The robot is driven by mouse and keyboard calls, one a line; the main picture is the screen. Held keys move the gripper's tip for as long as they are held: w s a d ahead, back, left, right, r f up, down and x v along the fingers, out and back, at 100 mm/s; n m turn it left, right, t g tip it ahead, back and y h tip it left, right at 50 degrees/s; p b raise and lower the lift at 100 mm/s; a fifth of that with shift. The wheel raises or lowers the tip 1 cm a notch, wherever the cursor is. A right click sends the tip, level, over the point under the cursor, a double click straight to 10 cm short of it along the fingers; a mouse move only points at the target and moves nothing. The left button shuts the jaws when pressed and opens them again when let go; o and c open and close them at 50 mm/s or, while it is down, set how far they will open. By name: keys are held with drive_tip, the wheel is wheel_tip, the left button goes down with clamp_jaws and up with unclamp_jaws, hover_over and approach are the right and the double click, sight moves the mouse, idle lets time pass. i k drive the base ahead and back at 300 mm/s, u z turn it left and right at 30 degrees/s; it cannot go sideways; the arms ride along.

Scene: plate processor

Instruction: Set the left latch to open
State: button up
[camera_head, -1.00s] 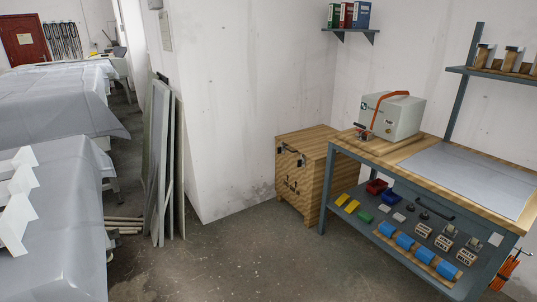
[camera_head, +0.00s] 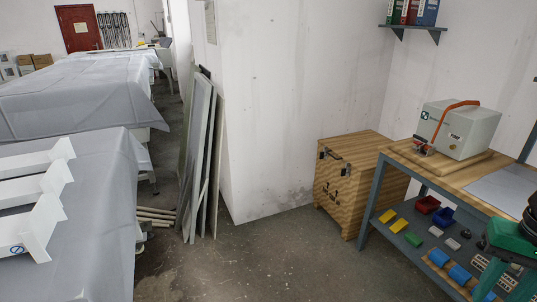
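A wooden crate (camera_head: 349,200) stands on the floor against the wall, right of centre. Its front bears two small dark metal latches near the top, a left latch (camera_head: 323,153) and a right latch (camera_head: 346,170). A dark handle (camera_head: 334,154) sits between them. The latches are too small to tell whether they are open or shut. A green and black part at the lower right edge looks like my arm. I cannot make out gripper fingers there, and nothing of mine touches the crate.
A workbench (camera_head: 400,162) with a grey machine (camera_head: 462,128) stands right of the crate, with bins and parts on its lower shelf. Leaning panels (camera_head: 203,150) and covered tables (camera_head: 75,105) are at left. The floor (camera_head: 270,255) before the crate is clear.

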sight(321, 154)
drive_tip(key=u, duration=0.45)
drive_tip(key=i, duration=2.35)
drive_tip(key=z, duration=0.9)
drive_tip(key=i, duration=0.9)
drive_tip(key=z, duration=0.55)
drive_tip(key=i, duration=0.5)
drive_tip(key=u, duration=0.05)
